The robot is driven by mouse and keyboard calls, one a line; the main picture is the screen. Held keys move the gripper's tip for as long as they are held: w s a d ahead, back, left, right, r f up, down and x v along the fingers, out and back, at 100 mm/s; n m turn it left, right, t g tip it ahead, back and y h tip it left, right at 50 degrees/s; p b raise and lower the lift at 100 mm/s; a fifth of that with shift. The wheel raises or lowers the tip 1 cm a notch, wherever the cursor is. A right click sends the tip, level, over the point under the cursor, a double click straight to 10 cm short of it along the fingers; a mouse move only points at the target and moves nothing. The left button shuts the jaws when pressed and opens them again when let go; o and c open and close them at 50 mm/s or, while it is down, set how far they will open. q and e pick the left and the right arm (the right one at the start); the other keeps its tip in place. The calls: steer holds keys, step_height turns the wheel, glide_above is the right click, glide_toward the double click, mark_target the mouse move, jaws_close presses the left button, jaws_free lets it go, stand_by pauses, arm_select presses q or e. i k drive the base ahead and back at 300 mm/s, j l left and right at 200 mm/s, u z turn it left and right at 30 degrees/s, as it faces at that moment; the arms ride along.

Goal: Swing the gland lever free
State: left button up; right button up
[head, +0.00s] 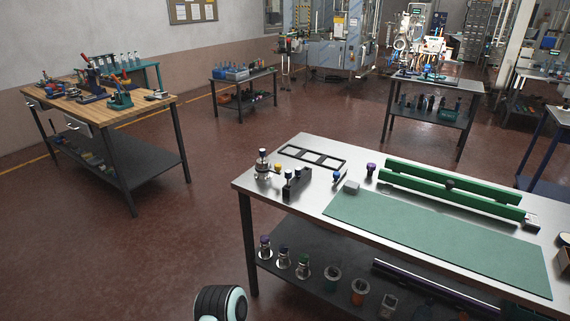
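I cannot pick out a gland lever for certain in the head view. A large grey machine (328,57) with pipes and posts around it stands at the back, too small and far to make out any lever on it. A smaller pale apparatus (427,48) with a display and round parts stands on a dark-legged table (452,84) to its right; its details are also too small to tell. Neither of my grippers is in view.
A steel-topped bench (318,191) with green rails (450,189) and a green mat (435,238) fills the right foreground. A wooden workbench (150,106) with tools stands left; a low dark table (227,80) stands farther back. Open red-brown floor (165,240) lies between them.

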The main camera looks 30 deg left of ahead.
mark_target(277, 169)
steer(key=i+j+u, duration=0.45)
steer(key=i+j, duration=1)
